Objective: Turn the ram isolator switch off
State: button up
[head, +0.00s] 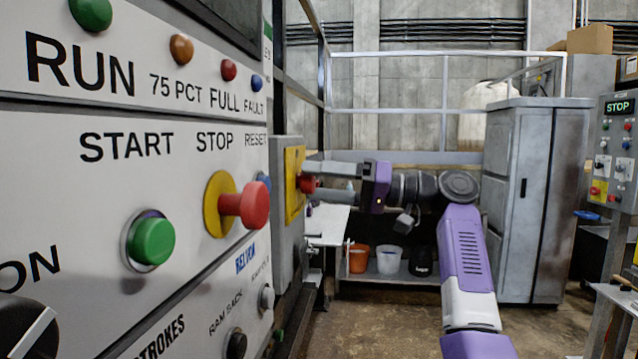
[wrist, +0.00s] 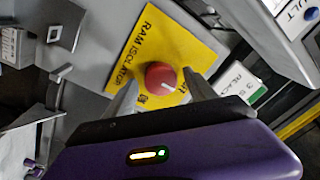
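The ram isolator switch is a round red knob (wrist: 160,76) with a white pointer line, on a yellow plate (wrist: 178,42) lettered RAM ISOLATOR. In the head view the red knob (head: 307,184) shows side-on, in front of the yellow plate (head: 293,170) on a grey box. My gripper (head: 312,181) reaches in from the right with its fingers apart. In the wrist view my gripper (wrist: 161,82) has one finger on each side of the knob, with a small gap visible on both sides. Any contact deeper in is unclear. Part of the plate's lettering is hidden.
A large control panel (head: 100,190) with a green start button (head: 151,240) and red stop button (head: 246,205) fills the left side. A grey cabinet (head: 535,200) stands to the right. An orange bucket (head: 358,258) sits on a low shelf behind. The floor between is clear.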

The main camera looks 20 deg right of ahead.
jog(key=v, duration=0.7)
jog(key=shift+s+d+b, duration=0.2)
jog(key=shift+d+b, duration=0.15)
jog(key=shift+b, duration=0.05)
